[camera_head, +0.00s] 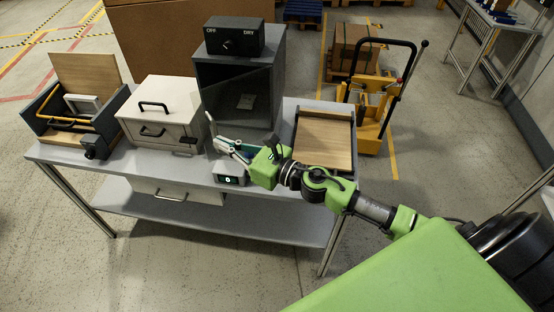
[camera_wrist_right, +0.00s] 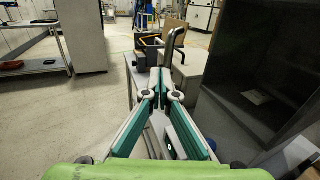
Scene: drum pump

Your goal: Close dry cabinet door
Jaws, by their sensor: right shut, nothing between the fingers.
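The dry cabinet (camera_head: 205,85) is a tall dark grey box at the back middle of the table. A small pale object shows behind its dark front, but I cannot tell how far its door stands open. The cabinet (camera_wrist_right: 236,95) fills the right side of the right wrist view. My right gripper (camera_head: 211,119) is in front of the cabinet's lower left, beside the white case. It also shows in the right wrist view (camera_wrist_right: 162,76), where its green-and-grey fingers meet at the tips with nothing between them. My left gripper is not in view.
A black OFF/DRY control box (camera_head: 233,40) sits on the cabinet. The white handled case (camera_head: 155,112) is close on the left, with an open grey box (camera_head: 60,110) beyond. A wooden-topped tray (camera_head: 323,143) is at right. A small device (camera_head: 229,180) lies below my gripper.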

